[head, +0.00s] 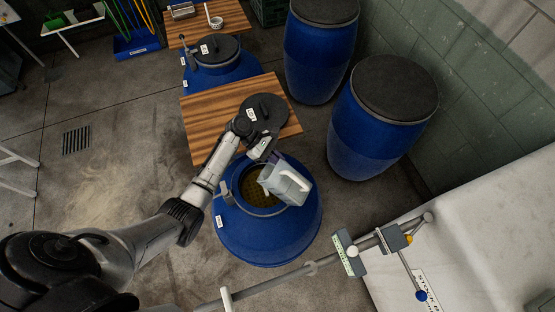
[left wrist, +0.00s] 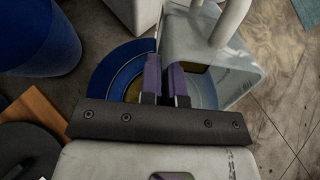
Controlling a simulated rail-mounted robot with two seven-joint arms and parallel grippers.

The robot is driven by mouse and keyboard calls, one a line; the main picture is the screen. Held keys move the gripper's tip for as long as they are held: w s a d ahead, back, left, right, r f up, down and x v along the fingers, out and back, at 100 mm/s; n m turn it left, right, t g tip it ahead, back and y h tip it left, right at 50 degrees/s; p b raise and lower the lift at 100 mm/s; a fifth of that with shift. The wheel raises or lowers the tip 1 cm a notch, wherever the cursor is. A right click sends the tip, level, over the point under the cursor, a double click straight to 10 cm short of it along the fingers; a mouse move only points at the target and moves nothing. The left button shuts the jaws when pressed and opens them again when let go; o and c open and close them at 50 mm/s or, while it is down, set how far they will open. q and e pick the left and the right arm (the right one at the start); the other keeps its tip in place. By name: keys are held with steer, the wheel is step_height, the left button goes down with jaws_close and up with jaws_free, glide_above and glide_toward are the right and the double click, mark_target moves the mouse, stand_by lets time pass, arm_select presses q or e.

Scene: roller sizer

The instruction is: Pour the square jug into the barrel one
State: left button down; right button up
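The square jug (head: 287,184) is a pale, semi-clear jug with a white handle. It is tilted over the open mouth of a blue barrel (head: 268,240) in the middle of the head view. A yellow-brown surface or mesh shows inside the mouth; the barrel's small label is not readable. My left gripper (head: 268,156) is at the jug's upper left side. In the left wrist view its purple-padded fingers (left wrist: 166,80) are close together at the edge of the jug (left wrist: 215,75) and seem to pinch its wall. My right gripper is not in view.
A wooden board (head: 205,115) behind the barrel carries a dark round lid (head: 266,113). Another lidded blue barrel (head: 222,68) stands farther back. Two tall blue drums (head: 362,140) (head: 312,50) stand along the wall at right. A metal pipe with fittings (head: 375,242) crosses the front right.

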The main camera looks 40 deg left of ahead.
mark_target(273, 165)
arm_select(q)
steer(key=shift+a+f+h+b, duration=0.3)
steer(key=shift+f+h+b, duration=0.25)
steer(key=shift+f+b, duration=0.15)
steer(key=shift+a+f+h+b, duration=0.25)
steer(key=shift+f+h+b, duration=0.3)
steer(key=shift+f+b, duration=0.1)
steer(key=shift+a+f+h+b, duration=0.3)
steer(key=shift+f+h+b, duration=0.4)
steer(key=shift+b, duration=0.2)
steer(key=shift+s+a+f+t+h+b, duration=0.15)
steer(key=shift+a+f+h+b, duration=0.35)
steer(key=shift+h+b, duration=0.55)
steer(key=shift+a+f+t+h+b, duration=0.25)
steer(key=shift+a+f+h+b, duration=0.25)
steer(key=shift+h+b, duration=0.5)
steer(key=shift+s+a+f+t+h+b, duration=0.15)
steer(key=shift+a+f+h+b, duration=0.4)
steer(key=shift+b, duration=0.8)
steer(key=shift+f+h, duration=0.1)
steer(key=shift+h, duration=0.4)
steer(key=shift+a+b, duration=0.1)
steer(key=shift+b, duration=0.25)
